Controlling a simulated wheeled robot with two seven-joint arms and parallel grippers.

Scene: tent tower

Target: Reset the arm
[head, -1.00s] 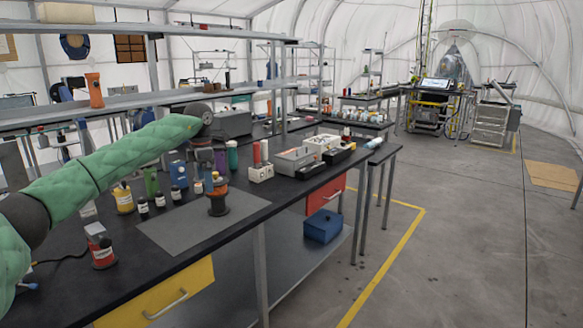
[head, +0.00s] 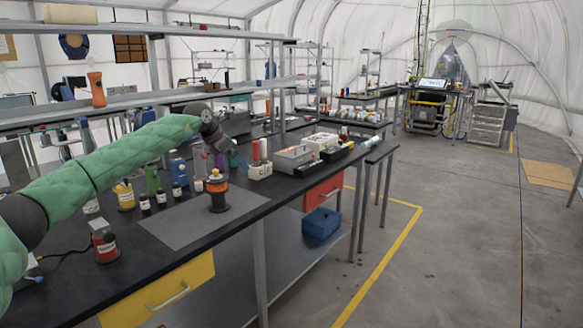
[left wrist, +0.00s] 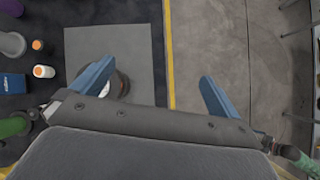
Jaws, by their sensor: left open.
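My left arm, covered in green padding, reaches in from the left in the head view. My left gripper (head: 238,163) is over the bench, right of and above an orange container on a dark round stand (head: 217,192). That stand rests on the grey mat (head: 180,220). In the left wrist view my left gripper's (left wrist: 157,85) two blue fingers are wide apart with nothing between them. A round object, partly hidden by the left finger, shows on the grey mat (left wrist: 120,45) there. My right gripper is in neither view.
Bottles and small jars (head: 145,202) stand on the black bench left of the mat. A white block with red-topped items (head: 260,170) and a grey box (head: 293,158) stand to the right. Shelves (head: 150,98) run behind. Open floor (head: 450,230) lies right of the bench.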

